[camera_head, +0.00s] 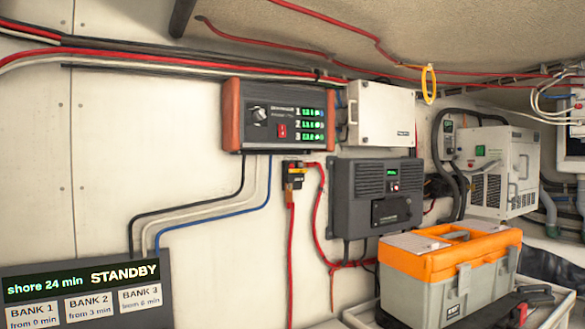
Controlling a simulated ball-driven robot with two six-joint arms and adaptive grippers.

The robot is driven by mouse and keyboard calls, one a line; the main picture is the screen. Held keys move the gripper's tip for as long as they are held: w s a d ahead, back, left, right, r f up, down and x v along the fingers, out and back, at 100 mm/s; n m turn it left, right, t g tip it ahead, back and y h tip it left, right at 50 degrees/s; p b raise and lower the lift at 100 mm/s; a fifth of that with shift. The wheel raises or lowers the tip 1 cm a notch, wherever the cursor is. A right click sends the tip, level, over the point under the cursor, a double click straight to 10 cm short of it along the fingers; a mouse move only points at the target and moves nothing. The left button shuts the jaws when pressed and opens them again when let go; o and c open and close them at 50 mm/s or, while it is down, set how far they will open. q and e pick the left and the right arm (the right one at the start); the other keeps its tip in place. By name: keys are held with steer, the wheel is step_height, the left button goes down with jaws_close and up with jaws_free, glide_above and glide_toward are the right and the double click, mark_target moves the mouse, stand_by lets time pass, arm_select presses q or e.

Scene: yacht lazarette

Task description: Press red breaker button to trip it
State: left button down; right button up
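A small black breaker-like block (294,175) with a yellow-orange mark is fixed to the white wall, with red cable running from it. A red button on it is too small to make out. Above it, a dark panel with red-brown ends (273,146) carries a round knob, a small red switch (282,130) and three green readouts. The dark grey box (375,198) to the right has a green display and a small red button (395,187). I cannot tell which red part is the breaker button. Neither of my grippers is in view.
An orange and grey toolbox (440,295) stands at the lower right, beside a black item with a red part (525,300). A display (88,290) reading "shore 24 min STANDBY" is at the lower left. Red cables hang below the block. The wall left of the panel is mostly bare.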

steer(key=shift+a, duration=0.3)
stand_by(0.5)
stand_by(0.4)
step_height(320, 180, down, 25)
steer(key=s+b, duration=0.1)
steer(key=b, duration=2.4)
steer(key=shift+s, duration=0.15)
